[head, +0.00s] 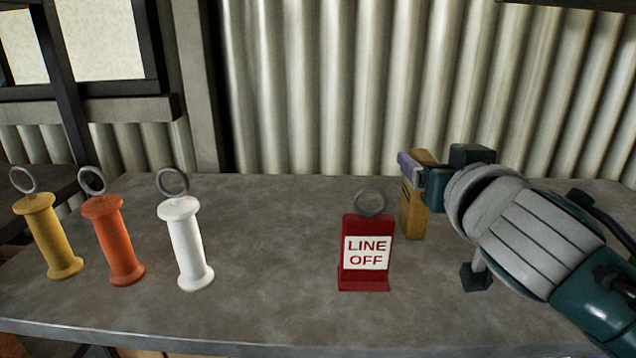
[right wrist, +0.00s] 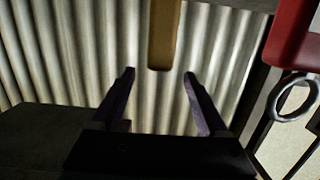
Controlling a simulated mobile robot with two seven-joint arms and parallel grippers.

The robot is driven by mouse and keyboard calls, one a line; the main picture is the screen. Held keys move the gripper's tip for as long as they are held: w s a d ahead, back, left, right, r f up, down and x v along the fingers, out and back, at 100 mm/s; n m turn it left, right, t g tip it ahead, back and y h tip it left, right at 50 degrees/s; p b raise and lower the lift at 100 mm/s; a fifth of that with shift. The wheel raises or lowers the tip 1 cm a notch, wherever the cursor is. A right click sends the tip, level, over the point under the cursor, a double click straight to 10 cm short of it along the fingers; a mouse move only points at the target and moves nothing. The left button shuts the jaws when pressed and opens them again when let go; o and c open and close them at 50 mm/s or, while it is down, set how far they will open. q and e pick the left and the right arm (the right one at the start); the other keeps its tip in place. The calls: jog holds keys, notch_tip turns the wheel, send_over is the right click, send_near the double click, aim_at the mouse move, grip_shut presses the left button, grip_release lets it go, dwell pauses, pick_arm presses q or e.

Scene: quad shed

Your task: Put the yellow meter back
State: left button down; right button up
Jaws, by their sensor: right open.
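The yellow meter (head: 412,215) stands upright on the grey table, behind and to the right of the red LINE OFF sign. My right gripper (head: 412,165) is at the meter's upper part, with its purple fingers open. In the right wrist view the meter's yellow end (right wrist: 160,40) lies in line with the gap between the open fingertips (right wrist: 159,74). Contact with the meter cannot be seen. My left gripper is not in view.
The red LINE OFF sign (head: 365,253) with a ring stands close by. White (head: 187,245), orange (head: 113,240) and yellow (head: 47,238) ringed spools stand at the left. A small dark stand (head: 476,277) is below my right arm. The table (head: 270,250) is clear in the middle.

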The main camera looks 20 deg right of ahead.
aim_at(423, 154)
jog(key=shift+f+p+x, duration=0.2)
jog(key=shift+p+x, duration=0.3)
jog(key=shift+x, duration=2.1)
jog(key=shift+c, duration=0.4)
grip_shut()
